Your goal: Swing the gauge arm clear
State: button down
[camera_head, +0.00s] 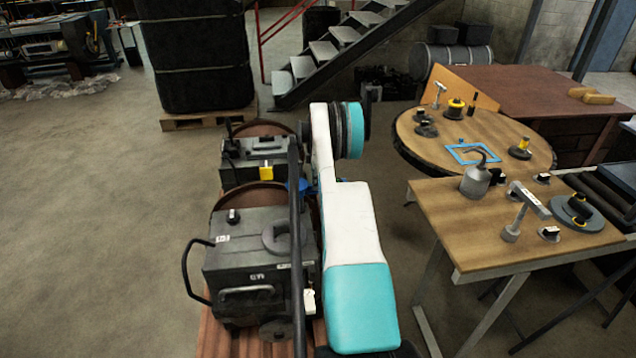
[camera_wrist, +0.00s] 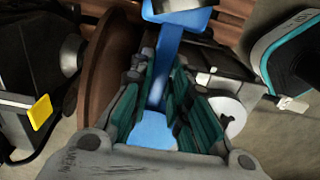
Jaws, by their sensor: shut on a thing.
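The blue gauge arm (camera_wrist: 165,62) shows in the wrist view as a bar running from a wider blue head at the top down between my fingers to a broad blue part below. My gripper (camera_wrist: 162,80) has its dark green ridged fingers on either side of the bar and is shut on it. In the head view only a small patch of blue (camera_head: 300,185) shows beside my white and teal arm, next to the machine. My gripper is hidden there behind my arm.
A grey machine (camera_head: 235,255) with a black handle and a second unit with a yellow tag (camera_head: 266,173) stand left of my arm. A brown disc (camera_wrist: 112,65) is close by my fingers' left. A round table (camera_head: 415,140) and workbench (camera_head: 450,215) stand right; the left floor is clear.

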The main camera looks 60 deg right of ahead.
jog(key=shift+w+d, duration=0.1)
dwell(0.5)
jog(key=c, duration=1.5)
grip_release()
notch_tip(320, 180, up, 12)
